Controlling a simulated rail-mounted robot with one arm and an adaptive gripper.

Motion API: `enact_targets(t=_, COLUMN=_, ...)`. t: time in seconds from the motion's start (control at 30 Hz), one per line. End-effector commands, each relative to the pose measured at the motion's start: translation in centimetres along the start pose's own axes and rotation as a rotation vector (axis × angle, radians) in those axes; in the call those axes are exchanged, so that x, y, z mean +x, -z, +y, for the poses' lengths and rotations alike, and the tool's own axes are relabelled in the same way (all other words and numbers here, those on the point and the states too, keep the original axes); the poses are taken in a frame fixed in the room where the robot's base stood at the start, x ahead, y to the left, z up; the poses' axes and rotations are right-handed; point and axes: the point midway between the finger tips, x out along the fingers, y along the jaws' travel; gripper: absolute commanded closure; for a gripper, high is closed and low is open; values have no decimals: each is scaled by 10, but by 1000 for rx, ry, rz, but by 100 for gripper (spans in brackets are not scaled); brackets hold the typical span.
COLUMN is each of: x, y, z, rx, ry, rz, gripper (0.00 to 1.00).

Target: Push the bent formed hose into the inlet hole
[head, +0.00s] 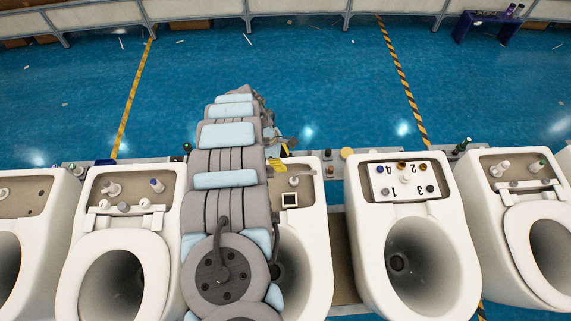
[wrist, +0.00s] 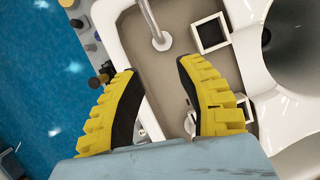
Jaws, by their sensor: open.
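My gripper (wrist: 157,68) is open and empty in the wrist view, its two yellow-and-black fingers spread over the recessed deck of a toilet. A pale grey tube (wrist: 151,22), possibly the bent formed hose, enters from the top edge and ends at a white round foot on the deck, just beyond the fingertips. It is apart from both fingers; its upper part is out of view. In the head view my arm hides most of the gripper.
A square white frame (wrist: 210,33) stands on the deck right of the tube. Several small fittings (wrist: 98,80) line the ledge to the left. Neighbouring toilets (head: 410,240) stand on both sides. The blue floor (head: 330,80) behind is mostly clear.

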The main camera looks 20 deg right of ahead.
Motion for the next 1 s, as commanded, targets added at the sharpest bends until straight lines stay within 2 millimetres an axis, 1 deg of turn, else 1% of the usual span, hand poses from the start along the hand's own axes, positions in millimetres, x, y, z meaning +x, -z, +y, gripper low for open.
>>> enact_targets(t=0.2, x=-8, y=0, z=-2, rx=0, ry=3, rz=-1, gripper=63)
enact_targets(t=0.53, x=-10, y=0, z=-1, rx=0, ry=2, rz=-1, gripper=63)
enact_targets(t=0.57, x=-10, y=0, z=-1, rx=0, ry=2, rz=-1, gripper=68)
enact_targets(t=0.6, x=-10, y=0, z=-1, rx=-1, ry=2, rz=0, gripper=79)
enact_targets(t=0.67, x=-9, y=-1, z=0, rx=-6, ry=2, rz=1, gripper=97)
enact_targets(t=0.7, x=-9, y=-2, z=1, rx=-13, ry=2, rz=3, gripper=100)
enact_targets(t=0.87, x=-9, y=-8, z=8, rx=-78, ry=-2, rz=16, gripper=100)
enact_targets(t=1.0, x=-7, y=-15, z=16, rx=-172, ry=-8, rz=38, gripper=100)
